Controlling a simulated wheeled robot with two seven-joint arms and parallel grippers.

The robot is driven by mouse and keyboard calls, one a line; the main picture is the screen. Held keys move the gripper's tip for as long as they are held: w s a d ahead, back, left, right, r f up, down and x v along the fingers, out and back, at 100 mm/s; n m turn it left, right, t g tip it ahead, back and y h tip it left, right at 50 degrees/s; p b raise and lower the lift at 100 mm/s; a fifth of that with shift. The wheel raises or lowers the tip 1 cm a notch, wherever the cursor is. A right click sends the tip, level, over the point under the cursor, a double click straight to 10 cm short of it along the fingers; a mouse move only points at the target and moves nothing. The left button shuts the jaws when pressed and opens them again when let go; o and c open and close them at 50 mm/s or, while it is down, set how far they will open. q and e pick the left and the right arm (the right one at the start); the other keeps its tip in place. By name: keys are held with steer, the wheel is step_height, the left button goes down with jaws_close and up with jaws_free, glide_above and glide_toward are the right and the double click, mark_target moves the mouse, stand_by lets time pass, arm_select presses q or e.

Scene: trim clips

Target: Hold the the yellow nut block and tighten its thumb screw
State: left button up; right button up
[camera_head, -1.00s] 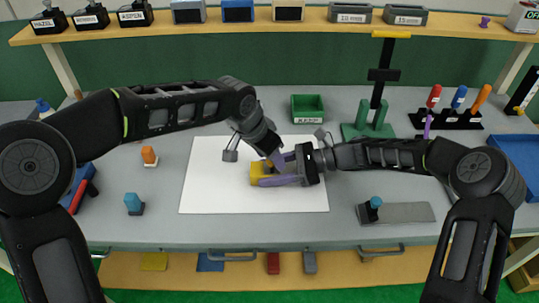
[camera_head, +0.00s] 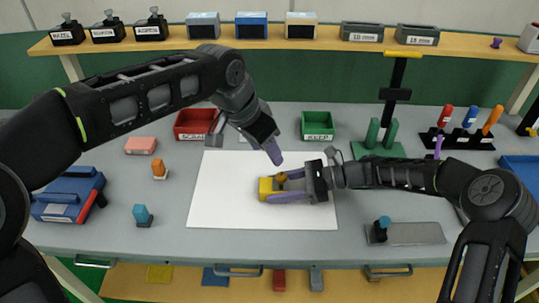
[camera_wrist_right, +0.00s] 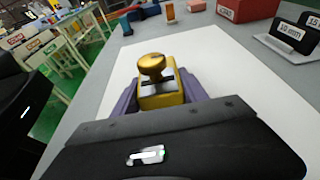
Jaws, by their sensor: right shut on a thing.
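The yellow nut block (camera_head: 265,190) sits on the white sheet (camera_head: 215,205). Its brass thumb screw (camera_head: 281,178) stands up from the top; the wrist view shows the block (camera_wrist_right: 160,97) with the screw's round knob (camera_wrist_right: 152,65) above it. My right gripper (camera_head: 283,189) comes from the right and is shut on the block, with a purple finger along each side. My left gripper (camera_head: 274,158) hangs above and behind the block, pointing down, apart from the screw. Its fingers overlap in this view, so its opening is unclear.
A red bin (camera_head: 192,124) and a green KEEP bin (camera_head: 318,125) stand behind the sheet. An orange-topped piece (camera_head: 159,170) and a blue-topped piece (camera_head: 142,215) stand left. A grey plate (camera_head: 415,233) lies front right. The sheet's left part is clear.

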stand_by(0.3)
steer(key=o, duration=1.1)
steer(key=shift+c, duration=0.2)
steer(key=shift+d, duration=0.1)
steer(key=v, duration=1.2)
